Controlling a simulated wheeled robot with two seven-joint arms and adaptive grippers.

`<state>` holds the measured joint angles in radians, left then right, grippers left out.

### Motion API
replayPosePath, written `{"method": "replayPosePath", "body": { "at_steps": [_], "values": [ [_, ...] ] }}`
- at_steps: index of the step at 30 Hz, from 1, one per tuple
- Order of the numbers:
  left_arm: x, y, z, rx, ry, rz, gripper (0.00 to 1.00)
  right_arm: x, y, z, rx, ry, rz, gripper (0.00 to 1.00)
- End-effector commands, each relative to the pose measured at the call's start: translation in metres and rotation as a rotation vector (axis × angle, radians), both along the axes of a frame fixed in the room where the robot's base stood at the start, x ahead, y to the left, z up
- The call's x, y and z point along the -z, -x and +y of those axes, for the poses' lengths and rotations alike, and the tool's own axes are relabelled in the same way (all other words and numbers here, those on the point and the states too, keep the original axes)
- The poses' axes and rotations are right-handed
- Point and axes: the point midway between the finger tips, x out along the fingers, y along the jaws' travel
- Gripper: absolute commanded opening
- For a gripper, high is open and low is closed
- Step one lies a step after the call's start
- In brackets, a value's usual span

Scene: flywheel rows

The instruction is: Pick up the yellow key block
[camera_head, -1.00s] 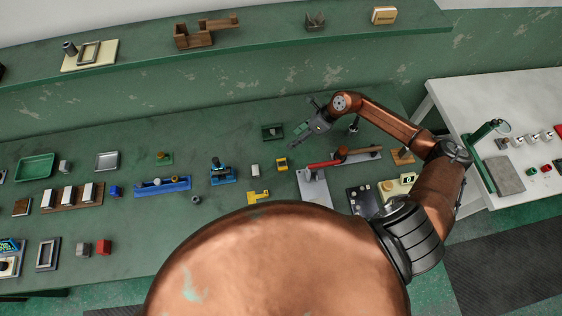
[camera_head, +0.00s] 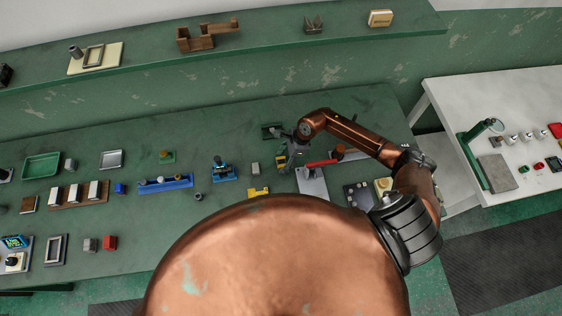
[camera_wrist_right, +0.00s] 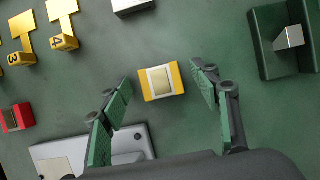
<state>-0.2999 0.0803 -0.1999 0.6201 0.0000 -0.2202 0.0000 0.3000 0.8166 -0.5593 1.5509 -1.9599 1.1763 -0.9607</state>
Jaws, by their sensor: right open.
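The yellow key block (camera_wrist_right: 161,81) is a small yellow block with a pale metallic plate across its middle, lying on the green bench. In the right wrist view it sits between and slightly beyond the two green-padded fingers of my right gripper (camera_wrist_right: 160,92), with clear space on both sides. The gripper is open and empty. In the head view my right gripper (camera_head: 291,157) is over the block (camera_head: 281,162), partly covering it. My left gripper is not in view.
Yellow numbered pieces (camera_wrist_right: 64,28) and a red block (camera_wrist_right: 16,117) lie to the left in the wrist view. A dark green holder with a metal piece (camera_wrist_right: 285,42) stands at the right. A grey plate (camera_wrist_right: 130,142) lies close to the left finger.

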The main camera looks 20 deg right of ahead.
Motion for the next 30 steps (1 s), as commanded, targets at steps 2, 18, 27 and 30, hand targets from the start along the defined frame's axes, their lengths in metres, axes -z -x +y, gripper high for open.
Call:
{"method": "replayPosePath", "body": {
  "at_steps": [2,18,27,30],
  "values": [
    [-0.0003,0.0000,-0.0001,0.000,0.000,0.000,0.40,0.0018,-0.0004,0.0003,0.001,0.000,0.000,0.56],
    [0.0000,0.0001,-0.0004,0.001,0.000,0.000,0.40,0.0015,-0.0006,0.0002,0.001,0.000,-0.001,0.30],
    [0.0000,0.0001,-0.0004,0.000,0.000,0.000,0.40,0.0013,-0.0007,0.0000,0.001,0.000,-0.001,0.10],
    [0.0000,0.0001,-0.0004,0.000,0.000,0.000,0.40,0.0012,-0.0007,0.0001,0.001,0.000,-0.001,0.03]
  ]
}}
